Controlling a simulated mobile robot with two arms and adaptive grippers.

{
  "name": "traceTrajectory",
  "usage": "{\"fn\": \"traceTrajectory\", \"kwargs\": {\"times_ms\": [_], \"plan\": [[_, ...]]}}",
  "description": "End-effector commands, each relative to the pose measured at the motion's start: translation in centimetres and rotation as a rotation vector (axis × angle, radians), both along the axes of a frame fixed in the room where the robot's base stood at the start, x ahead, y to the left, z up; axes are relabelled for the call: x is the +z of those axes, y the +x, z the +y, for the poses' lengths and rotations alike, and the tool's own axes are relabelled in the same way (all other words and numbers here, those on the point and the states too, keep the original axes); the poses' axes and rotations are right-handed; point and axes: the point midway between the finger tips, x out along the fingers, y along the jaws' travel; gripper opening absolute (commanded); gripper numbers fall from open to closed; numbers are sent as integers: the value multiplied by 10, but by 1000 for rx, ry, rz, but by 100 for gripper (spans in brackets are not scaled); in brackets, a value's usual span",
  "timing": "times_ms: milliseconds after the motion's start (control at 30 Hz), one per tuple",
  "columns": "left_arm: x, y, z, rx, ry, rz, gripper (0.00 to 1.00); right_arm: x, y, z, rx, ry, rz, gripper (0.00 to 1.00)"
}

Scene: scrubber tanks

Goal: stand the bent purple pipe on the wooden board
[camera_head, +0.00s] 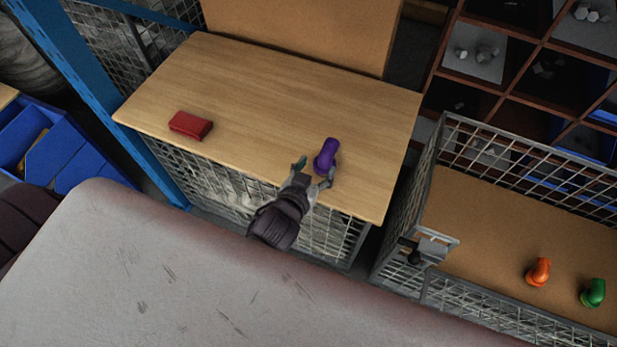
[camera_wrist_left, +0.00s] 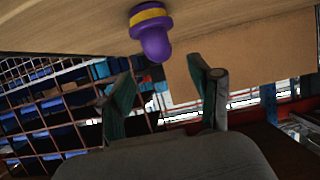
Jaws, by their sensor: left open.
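The bent purple pipe (camera_head: 327,154) is at the front right of the wooden board (camera_head: 260,110), with its wide end towards my left gripper. In the left wrist view the pipe (camera_wrist_left: 155,42) shows a yellow band and a rounded purple end, against the board (camera_wrist_left: 60,28). I cannot tell for sure whether it stands or lies. My left gripper (camera_head: 314,172) is open at the pipe's near side, with its fingers spread. In the wrist view nothing is between the fingers (camera_wrist_left: 167,88). My right gripper is not in view.
A red block (camera_head: 190,125) lies on the board's left part. A wire-walled crate (camera_head: 450,190) at the right holds an orange pipe (camera_head: 538,271) and a green pipe (camera_head: 593,293). A blue post (camera_head: 95,95) rises at the left. The board's middle is clear.

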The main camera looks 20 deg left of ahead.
Motion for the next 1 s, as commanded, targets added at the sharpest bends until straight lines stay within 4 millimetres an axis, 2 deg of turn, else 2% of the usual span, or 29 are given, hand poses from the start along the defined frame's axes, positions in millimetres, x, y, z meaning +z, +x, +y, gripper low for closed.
{"fn": "traceTrajectory", "kwargs": {"times_ms": [100, 300, 567, 667, 767, 867, 900, 967, 1000], "plan": [[8, -23, 1, 1, 0, 2, 64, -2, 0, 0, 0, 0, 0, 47], [17, -43, 1, 1, 0, 1, 64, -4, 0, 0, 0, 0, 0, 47], [20, -47, 1, 1, 1, 0, 64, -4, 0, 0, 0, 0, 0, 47], [13, -48, 1, -4, 3, 12, 64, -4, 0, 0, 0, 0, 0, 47], [-23, -52, -4, -28, 14, 74, 64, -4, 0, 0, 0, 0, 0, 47], [-89, -66, -10, -70, 34, 189, 64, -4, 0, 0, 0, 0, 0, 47], [-122, -76, -11, -89, 44, 249, 64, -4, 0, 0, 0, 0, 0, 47], [-176, -97, -10, -118, 60, 351, 64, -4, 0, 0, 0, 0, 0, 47], [-213, -116, -7, -135, 70, 424, 64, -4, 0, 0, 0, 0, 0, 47]]}}
